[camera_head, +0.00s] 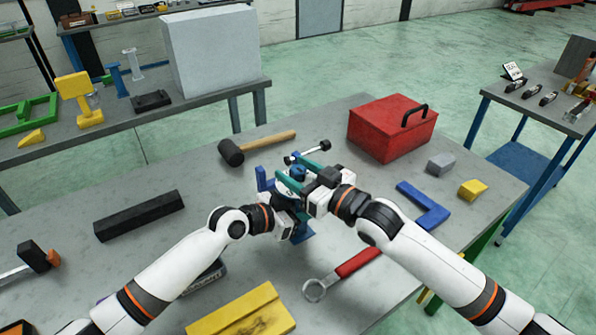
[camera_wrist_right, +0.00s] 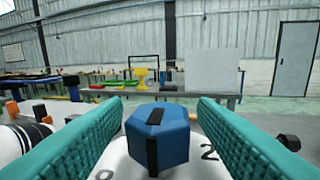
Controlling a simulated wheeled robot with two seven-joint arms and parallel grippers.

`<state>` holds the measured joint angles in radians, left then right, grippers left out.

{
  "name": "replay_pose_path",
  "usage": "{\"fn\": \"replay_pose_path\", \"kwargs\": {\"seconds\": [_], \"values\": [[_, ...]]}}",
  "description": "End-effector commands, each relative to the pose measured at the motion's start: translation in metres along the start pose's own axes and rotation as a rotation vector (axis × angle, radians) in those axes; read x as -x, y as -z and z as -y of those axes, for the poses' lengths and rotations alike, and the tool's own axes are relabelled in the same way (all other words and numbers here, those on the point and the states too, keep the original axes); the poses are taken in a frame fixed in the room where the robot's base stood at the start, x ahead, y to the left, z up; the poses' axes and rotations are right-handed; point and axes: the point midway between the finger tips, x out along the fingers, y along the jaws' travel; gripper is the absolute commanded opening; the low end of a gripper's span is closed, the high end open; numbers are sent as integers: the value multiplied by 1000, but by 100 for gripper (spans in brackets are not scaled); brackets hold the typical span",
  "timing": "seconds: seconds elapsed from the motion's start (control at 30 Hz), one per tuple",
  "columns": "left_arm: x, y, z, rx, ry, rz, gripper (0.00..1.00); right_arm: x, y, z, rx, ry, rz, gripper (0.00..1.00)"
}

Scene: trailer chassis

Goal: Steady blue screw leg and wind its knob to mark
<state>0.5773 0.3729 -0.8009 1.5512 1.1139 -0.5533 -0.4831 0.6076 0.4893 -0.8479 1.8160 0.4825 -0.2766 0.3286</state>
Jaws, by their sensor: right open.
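The blue screw leg stands upright on the bench. The knob also shows in the head view (camera_head: 297,171). My right gripper (camera_wrist_right: 160,130) is open, its teal fingers on both sides of the knob with gaps. My left gripper (camera_head: 283,208) is at the leg below the dial; its fingertips are largely hidden, so its grip is unclear.
A hammer (camera_head: 232,152) and a black-ended bar (camera_head: 308,152) lie behind the leg. A red toolbox (camera_head: 390,128) stands at back right. A blue angle piece (camera_head: 430,208) and red-handled wrench (camera_head: 345,273) lie right and in front. A black bar (camera_head: 138,215) lies left.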

Motion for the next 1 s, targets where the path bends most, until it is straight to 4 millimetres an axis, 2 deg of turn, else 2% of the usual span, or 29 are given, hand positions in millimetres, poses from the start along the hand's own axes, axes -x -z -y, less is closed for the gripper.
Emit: {"fn": "replay_pose_path", "kwargs": {"seconds": [0.07,0.3,0.33,0.9,0.93,1.0], "values": [[0,0,0,0,-1,0,0,0,0,0,0,0,0,51],[0,0,0,0,-1,0,0,0,0,0,0,0,0,12],[0,0,0,0,-1,0,0,0,0,0,0,0,0,9],[0,0,0,0,-1,0,0,1,0,0,-1,72,2,9],[0,0,0,0,-1,0,0,1,0,0,-1,72,2,33],[0,0,0,0,-1,0,0,1,0,0,-1,72,2,44]]}}
